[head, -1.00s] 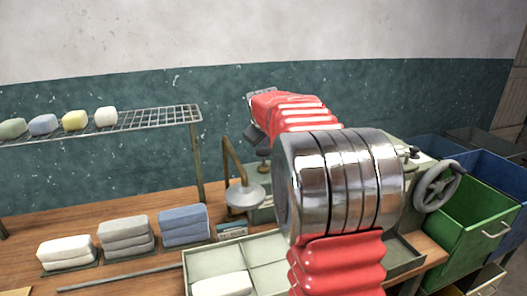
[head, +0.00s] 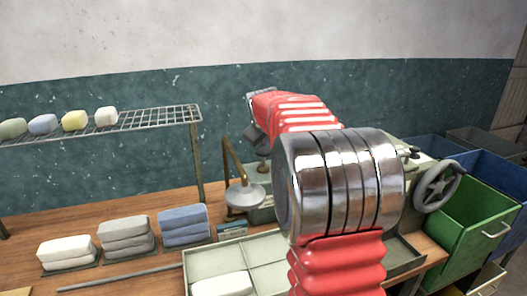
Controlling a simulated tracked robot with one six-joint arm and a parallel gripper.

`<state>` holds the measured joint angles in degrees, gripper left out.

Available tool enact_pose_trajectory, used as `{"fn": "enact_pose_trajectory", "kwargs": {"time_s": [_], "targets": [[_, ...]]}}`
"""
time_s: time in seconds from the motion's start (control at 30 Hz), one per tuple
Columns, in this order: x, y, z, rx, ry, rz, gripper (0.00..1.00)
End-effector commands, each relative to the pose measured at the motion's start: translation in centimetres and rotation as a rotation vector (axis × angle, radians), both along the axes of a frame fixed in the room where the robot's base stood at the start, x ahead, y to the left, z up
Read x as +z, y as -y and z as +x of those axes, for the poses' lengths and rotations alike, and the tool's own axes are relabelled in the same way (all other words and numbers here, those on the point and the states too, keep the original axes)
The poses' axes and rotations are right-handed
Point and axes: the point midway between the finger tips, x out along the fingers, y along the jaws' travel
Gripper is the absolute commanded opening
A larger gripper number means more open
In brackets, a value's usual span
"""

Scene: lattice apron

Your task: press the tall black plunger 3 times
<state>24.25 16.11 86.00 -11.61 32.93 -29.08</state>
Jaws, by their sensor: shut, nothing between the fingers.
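My gripper (head: 258,141) shows only in part, as a dark grey piece below the far end of my red arm. It looks shut, with nothing seen in it. Just below it stands a short upright post with a dark top and a brass-coloured foot (head: 263,166), on the pale machine behind my arm. This may be the tall black plunger, but my arm hides much of it. I cannot tell whether my gripper touches it. A small black knob (head: 415,154) shows at the right of the machine.
A grey handwheel (head: 437,188) sticks out at right, beside a green bin (head: 475,222) and blue bins. A lamp-like arm with a grey disc (head: 244,196) stands left of the post. A divided tray (head: 208,262), stacked cloths (head: 183,224) and a wire rack (head: 150,119) lie left.

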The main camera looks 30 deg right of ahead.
Motion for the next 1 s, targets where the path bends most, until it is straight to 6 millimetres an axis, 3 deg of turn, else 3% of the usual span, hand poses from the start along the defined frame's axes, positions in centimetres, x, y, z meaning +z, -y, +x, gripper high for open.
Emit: {"fn": "enact_pose_trajectory", "kwargs": {"time_s": [1.0], "targets": [[-0.72,-0.06,0.03,0.002,0.000,0.000,0.00]]}}
